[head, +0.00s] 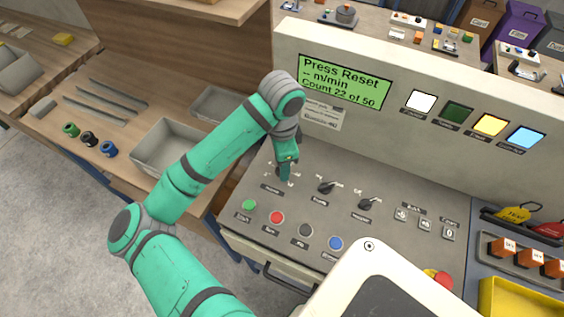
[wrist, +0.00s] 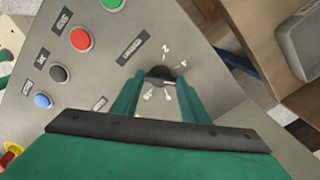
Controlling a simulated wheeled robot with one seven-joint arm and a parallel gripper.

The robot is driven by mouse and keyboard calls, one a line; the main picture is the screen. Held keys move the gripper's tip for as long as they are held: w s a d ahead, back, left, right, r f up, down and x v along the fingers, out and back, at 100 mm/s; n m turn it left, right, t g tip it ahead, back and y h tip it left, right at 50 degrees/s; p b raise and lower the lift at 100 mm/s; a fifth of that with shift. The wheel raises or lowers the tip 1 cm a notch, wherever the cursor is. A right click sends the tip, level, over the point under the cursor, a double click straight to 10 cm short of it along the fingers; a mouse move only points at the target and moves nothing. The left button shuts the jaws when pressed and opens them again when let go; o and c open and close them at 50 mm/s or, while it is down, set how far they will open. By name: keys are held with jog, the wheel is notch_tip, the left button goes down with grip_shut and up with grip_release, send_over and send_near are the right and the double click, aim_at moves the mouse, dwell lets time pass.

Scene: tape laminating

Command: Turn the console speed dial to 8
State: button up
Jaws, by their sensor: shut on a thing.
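The console (head: 400,235) has a grey sloping panel. My gripper (head: 285,174) points down at the leftmost of its upper row of dials, hiding most of that dial in the head view. In the wrist view the dark speed dial (wrist: 159,74) sits between the green fingertips (wrist: 157,85), with a few numbers around it. My gripper is shut on it. Which number its pointer marks cannot be told. The green screen (head: 344,81) reads "Press Reset", "-- m/min" and "Count 22 of 50".
Two black dials (head: 326,187) (head: 366,203) stand to the right. Below are green (head: 249,205), red (head: 277,217), black (head: 305,230) and blue (head: 336,243) buttons. A red knob (head: 438,280) is at the front right. A grey tray (head: 172,148) lies left of the console.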

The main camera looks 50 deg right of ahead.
jog(key=m, duration=0.6)
jog(key=shift+m, duration=0.3)
jog(key=m, duration=0.5)
jog(key=shift+m, duration=0.4)
jog(key=o, duration=1.1)
jog(key=shift+c, duration=0.2)
jog(key=shift+r, duration=0.1)
notch_tip(320, 180, up, 11)
